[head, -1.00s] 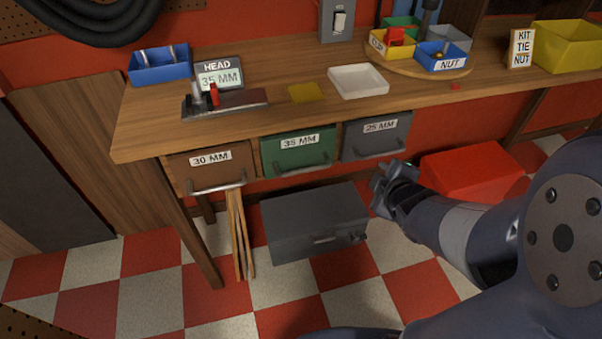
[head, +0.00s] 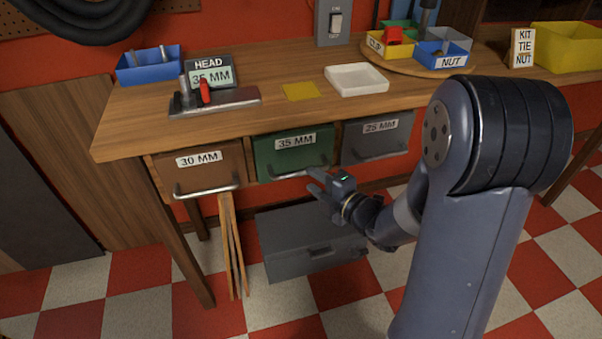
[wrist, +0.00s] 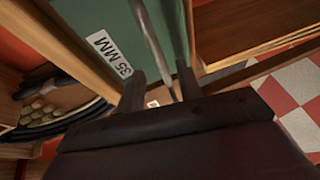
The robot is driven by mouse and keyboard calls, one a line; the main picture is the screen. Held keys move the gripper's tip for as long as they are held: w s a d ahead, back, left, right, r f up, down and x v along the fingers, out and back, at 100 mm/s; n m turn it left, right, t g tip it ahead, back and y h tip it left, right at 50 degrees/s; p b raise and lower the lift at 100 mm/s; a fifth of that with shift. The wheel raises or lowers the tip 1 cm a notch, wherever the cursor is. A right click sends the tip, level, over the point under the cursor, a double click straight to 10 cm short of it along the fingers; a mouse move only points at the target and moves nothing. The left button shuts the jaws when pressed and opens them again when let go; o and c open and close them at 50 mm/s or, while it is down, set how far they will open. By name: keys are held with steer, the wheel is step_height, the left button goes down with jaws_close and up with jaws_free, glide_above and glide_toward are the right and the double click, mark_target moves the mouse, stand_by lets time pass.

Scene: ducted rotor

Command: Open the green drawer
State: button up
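The green drawer (head: 293,150), labelled 35 MM, sits shut in the bench between a brown and a grey drawer. Its metal bar handle (head: 290,175) runs along its lower front. In the wrist view the green front (wrist: 120,30) fills the top, and the handle (wrist: 150,40) runs down towards the gap between my fingers. My gripper (head: 314,181) is at the right end of this handle in the head view. It is open, with its two fingers (wrist: 162,88) apart. I cannot tell whether the bar lies between the fingertips or just beyond them.
The brown 30 MM drawer (head: 200,168) and grey 25 MM drawer (head: 376,138) flank the green one, both shut. A grey metal box (head: 310,240) stands on the floor below. Checkered floor lies clear in front.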

mark_target(303, 174)
steer(key=x, duration=0.5)
steer(key=shift+w+a, duration=0.2)
steer(key=shift+c, duration=0.4)
jaws_close()
